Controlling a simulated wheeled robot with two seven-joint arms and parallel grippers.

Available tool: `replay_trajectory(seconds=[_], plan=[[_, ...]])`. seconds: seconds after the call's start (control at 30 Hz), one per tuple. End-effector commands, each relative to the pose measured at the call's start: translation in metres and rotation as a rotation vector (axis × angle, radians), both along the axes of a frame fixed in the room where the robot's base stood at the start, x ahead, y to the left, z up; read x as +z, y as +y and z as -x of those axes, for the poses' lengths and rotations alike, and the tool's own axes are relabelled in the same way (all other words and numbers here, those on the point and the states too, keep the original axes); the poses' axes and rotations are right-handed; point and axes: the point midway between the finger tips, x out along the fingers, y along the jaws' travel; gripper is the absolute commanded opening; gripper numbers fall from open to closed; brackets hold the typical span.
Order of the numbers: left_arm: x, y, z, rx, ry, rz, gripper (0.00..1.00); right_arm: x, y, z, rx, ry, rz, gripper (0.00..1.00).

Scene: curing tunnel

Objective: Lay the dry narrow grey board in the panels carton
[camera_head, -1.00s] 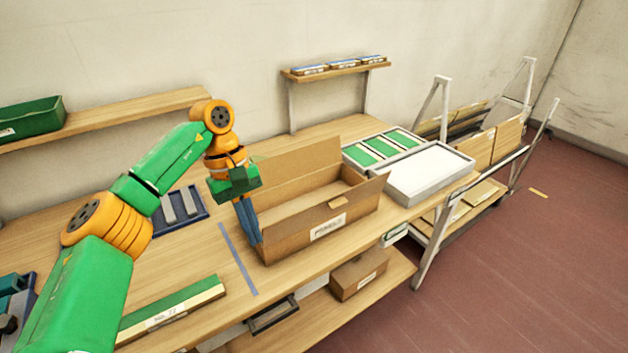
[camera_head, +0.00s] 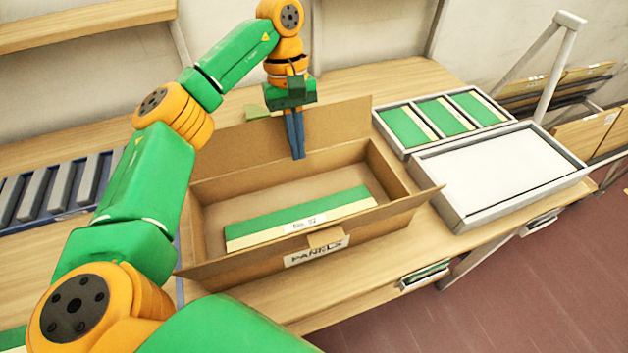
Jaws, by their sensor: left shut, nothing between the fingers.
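The panels carton (camera_head: 262,268) stands open on the table, with "PANELS" on its front label. A green board with a cream strip and a white label (camera_head: 298,220) lies flat inside it near the front wall. Several narrow grey bars (camera_head: 62,186) lie side by side in a blue tray at the left, partly hidden by my left arm; I cannot tell which is dry. My left gripper (camera_head: 298,156) points down above the carton's rear part, in front of its raised back flap. Its blue fingers are together with nothing between them. My right gripper is out of view.
A shallow frame holding three green-and-cream boards (camera_head: 393,140) and a larger white-topped tray (camera_head: 447,208) stand right of the carton. A wall shelf (camera_head: 80,22) is at the upper left. A rack with boards (camera_head: 588,130) stands beyond the table's right end.

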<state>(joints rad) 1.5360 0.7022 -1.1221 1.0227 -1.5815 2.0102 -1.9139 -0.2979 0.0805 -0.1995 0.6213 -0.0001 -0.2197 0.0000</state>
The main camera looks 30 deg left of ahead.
Motion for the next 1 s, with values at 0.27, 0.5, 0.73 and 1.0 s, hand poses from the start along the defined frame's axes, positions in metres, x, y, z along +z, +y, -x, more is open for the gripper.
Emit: replay_trajectory(seconds=[0.27,0.5,0.73,1.0], plan=[[-0.039,-0.006,0.007,0.0,0.005,-0.002,0.0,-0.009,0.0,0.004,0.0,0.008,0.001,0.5],[-0.079,-0.015,0.014,0.0,0.004,-0.001,0.0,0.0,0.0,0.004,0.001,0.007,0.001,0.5],[-0.096,-0.018,0.016,0.001,0.001,0.001,0.0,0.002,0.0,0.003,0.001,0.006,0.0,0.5],[-0.097,-0.019,0.016,0.001,0.001,0.001,0.0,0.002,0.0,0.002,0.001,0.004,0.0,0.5]])
